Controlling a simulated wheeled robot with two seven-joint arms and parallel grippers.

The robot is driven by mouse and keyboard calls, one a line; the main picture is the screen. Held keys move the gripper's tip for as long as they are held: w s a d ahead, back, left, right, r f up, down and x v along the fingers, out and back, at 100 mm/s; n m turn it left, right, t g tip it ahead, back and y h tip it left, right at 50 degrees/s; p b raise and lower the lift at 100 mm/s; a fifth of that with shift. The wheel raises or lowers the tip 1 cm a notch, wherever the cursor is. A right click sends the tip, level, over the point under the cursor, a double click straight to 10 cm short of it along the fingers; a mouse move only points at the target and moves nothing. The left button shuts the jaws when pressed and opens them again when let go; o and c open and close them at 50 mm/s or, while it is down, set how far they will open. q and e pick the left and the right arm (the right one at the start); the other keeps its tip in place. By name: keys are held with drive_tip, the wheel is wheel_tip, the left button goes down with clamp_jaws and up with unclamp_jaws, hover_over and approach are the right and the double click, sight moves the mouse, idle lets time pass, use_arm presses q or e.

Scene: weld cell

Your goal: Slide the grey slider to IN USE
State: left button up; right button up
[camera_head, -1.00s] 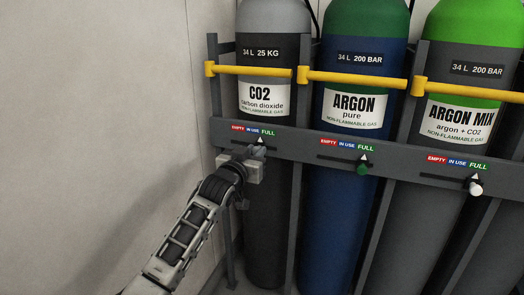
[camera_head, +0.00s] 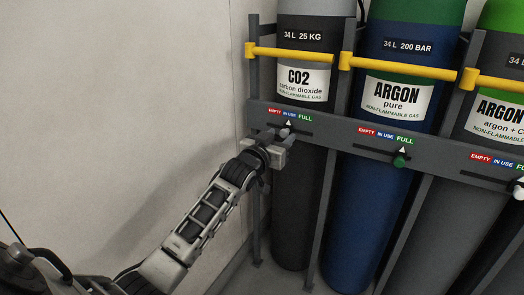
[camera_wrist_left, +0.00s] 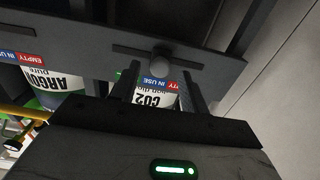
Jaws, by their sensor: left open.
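The grey slider (camera_head: 285,132) is a small round knob in the slot below the CO2 cylinder's label strip (camera_head: 289,115) in the head view. Its white pointer stands under the blue IN USE field. In the left wrist view the knob (camera_wrist_left: 162,62) shows close up beside the upside-down IN USE field (camera_wrist_left: 155,82). My left gripper (camera_head: 277,142) is at the rail just below the knob. In the left wrist view its fingers (camera_wrist_left: 160,76) are open, one on each side of the knob, with gaps visible. My right gripper is not in view.
The grey rail (camera_head: 340,138) also carries a green slider (camera_head: 400,160) for argon and a white slider (camera_head: 519,190) for argon mix. Yellow bars (camera_head: 400,66) cross the cylinders above. A bare wall (camera_head: 120,100) stands at the left.

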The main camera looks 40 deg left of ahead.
use_arm(q)
drive_tip(key=s+d+p, duration=0.1)
drive_tip(key=s+p, duration=0.2)
drive_tip(key=s, duration=1.1)
drive_tip(key=shift+d, duration=0.15)
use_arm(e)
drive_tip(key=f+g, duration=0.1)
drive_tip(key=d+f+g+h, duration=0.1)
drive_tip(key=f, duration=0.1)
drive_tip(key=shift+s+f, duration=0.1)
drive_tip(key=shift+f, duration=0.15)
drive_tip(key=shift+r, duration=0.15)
